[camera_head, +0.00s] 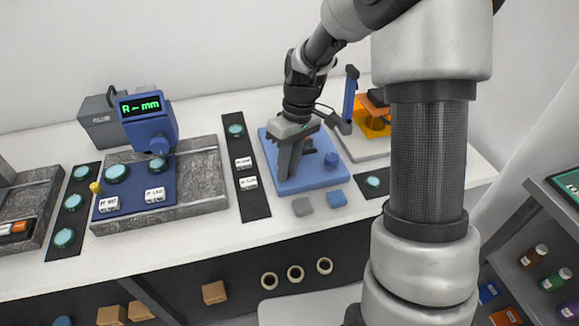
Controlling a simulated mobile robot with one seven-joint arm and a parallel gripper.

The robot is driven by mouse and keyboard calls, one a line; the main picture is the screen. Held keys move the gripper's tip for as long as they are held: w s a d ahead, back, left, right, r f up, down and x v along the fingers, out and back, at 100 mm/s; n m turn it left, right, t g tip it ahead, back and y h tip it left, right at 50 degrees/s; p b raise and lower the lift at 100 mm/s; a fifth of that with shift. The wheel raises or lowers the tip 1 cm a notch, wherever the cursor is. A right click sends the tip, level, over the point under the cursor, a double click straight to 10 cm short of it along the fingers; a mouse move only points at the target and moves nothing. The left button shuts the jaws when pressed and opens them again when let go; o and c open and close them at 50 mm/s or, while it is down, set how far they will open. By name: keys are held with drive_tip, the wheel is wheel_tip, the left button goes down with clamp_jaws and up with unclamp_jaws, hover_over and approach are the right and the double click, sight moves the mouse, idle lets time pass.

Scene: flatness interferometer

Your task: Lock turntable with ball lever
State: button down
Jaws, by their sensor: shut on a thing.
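My gripper (289,165) points down over a square blue base (297,187) on the bench. It is shut on a part there, which the fingers and hand mostly hide. I cannot make out whether that part is the ball lever. A blue knob (331,160) stands on the base just right of the fingers, with dark parts between them. No turntable is clearly visible under the hand. A small yellow ball (95,187) sits at the left edge of another blue plate (134,197), far from my gripper.
A blue display unit (147,122) reading "R~mm" stands at the left. A black strip (254,206) with labelled blocks lies left of the base. A blue post (349,98) and orange device (374,118) stand behind right.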

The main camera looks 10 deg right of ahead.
drive_tip(key=a+m, duration=0.1)
drive_tip(key=m, duration=0.2)
drive_tip(key=shift+w+a+r+t, duration=0.1)
drive_tip(key=shift+a+t, duration=0.2)
drive_tip(key=shift+a, duration=0.1)
drive_tip(key=m, duration=0.1)
drive_tip(key=a+m, duration=0.1)
drive_tip(key=m, duration=0.1)
drive_tip(key=shift+w+a, duration=0.1)
drive_tip(key=shift+w, duration=0.1)
drive_tip(key=m, duration=0.1)
drive_tip(key=a+m+t, duration=0.1)
drive_tip(key=m, duration=0.1)
drive_tip(key=shift+w+a, duration=0.1)
drive_tip(key=shift+w, duration=0.3)
drive_tip(key=shift+w+a+m+t+p, duration=0.15)
drive_tip(key=shift+w+a+m+p, duration=0.1)
drive_tip(key=shift+m, duration=0.6)
drive_tip(key=shift+w+a+m+t+p, duration=0.15)
drive_tip(key=shift+w+m, duration=0.1)
drive_tip(key=shift+m, duration=0.6)
drive_tip(key=shift+w, duration=0.1)
drive_tip(key=c, duration=1.7)
unclamp_jaws()
drive_tip(key=shift+o, duration=0.2)
drive_tip(key=shift+d, duration=0.1)
drive_tip(key=shift+r, duration=0.1)
